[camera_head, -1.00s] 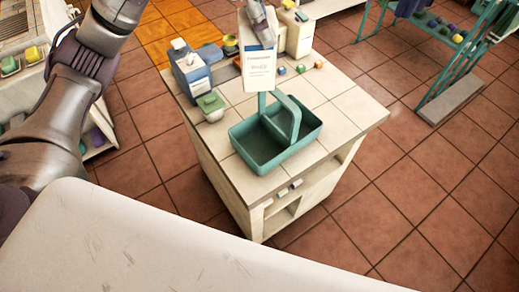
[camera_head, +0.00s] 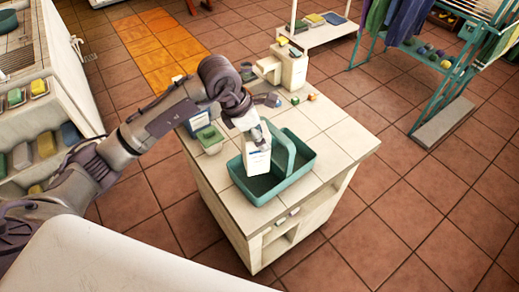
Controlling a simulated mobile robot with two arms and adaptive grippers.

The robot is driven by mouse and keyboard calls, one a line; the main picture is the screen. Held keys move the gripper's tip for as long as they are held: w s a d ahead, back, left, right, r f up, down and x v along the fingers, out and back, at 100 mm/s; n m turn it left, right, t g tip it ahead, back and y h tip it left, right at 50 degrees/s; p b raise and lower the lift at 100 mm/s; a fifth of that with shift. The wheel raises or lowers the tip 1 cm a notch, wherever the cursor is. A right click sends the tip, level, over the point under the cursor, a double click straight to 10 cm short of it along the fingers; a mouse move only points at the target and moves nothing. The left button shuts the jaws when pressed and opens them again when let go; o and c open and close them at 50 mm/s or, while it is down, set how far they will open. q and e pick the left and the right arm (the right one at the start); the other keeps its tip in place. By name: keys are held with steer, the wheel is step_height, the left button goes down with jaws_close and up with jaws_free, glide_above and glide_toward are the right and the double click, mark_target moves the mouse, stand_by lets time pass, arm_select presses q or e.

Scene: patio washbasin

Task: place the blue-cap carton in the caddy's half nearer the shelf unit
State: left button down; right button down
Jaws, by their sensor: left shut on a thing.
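My left gripper (camera_head: 257,136) is shut on the white carton (camera_head: 257,162) from above. The carton is upright over the left half of the teal caddy (camera_head: 300,172), left of its handle (camera_head: 284,155), with its lower part inside the rim. I cannot tell whether it touches the caddy floor. Its cap is hidden by the gripper. The right half of the caddy looks empty. The shelf unit (camera_head: 50,165) with coloured items stands at the far left, on the carton's side of the handle. My right gripper is not in view.
The caddy stands on a tiled-top island (camera_head: 335,140). A green-lidded jar (camera_head: 209,138) is close to its left, and a white jug (camera_head: 292,70) stands behind. Small coloured blocks (camera_head: 303,99) lie near the jug. The island's right side is clear.

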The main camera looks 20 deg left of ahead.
mark_target(259, 155)
arm_select(q)
step_height(259, 155, down, 7)
steer(key=shift+f+p, duration=0.2)
steer(key=shift+p, duration=0.65)
steer(key=shift+w+f, duration=0.1)
steer(key=shift+f, duration=0.35)
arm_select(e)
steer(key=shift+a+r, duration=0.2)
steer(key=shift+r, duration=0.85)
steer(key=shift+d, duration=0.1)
arm_select(q)
steer(key=shift+f, duration=0.1)
steer(key=shift+c, duration=1.2)
jaws_free()
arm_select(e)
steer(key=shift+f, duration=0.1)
